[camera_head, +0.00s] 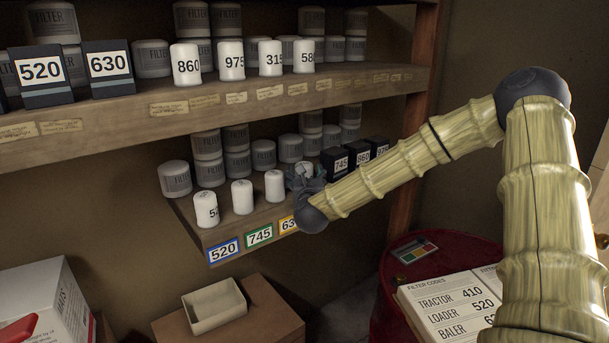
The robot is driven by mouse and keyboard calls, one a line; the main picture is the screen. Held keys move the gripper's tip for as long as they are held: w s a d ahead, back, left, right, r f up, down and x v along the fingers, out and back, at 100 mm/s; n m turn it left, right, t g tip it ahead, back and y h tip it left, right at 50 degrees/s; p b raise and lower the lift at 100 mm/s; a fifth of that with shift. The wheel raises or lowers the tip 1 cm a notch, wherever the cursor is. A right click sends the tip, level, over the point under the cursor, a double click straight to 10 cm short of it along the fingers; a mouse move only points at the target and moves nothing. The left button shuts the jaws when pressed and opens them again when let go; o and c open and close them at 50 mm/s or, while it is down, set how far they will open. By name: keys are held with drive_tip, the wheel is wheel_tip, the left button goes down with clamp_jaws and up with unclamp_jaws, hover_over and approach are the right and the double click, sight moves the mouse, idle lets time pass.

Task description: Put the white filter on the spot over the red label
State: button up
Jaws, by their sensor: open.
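White filters marked 860 (186,65), 975 (231,61), 315 (271,58) and 580 (304,56) stand upright on the upper shelf. On the lower shelf stand white filters at the left (206,209), in the middle (242,197) and at the right (274,186). The lower shelf edge carries a blue-framed 520 label (223,250), a green 745 label (260,236) and a partly covered yellow label (289,225). No red-framed label shows; my arm covers the edge beyond yellow.
Black boxes (340,161) and grey filters (174,179) crowd the lower shelf around my gripper. Black boxes 520 (41,74) and 630 (108,67) stand on the upper shelf. Below are an empty tray (214,306), a red drum (460,255) and a code sheet (452,305).

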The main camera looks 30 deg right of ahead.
drive_tip(key=b+v, duration=0.3)
drive_tip(key=v, duration=0.6)
drive_tip(key=shift+s, duration=0.15)
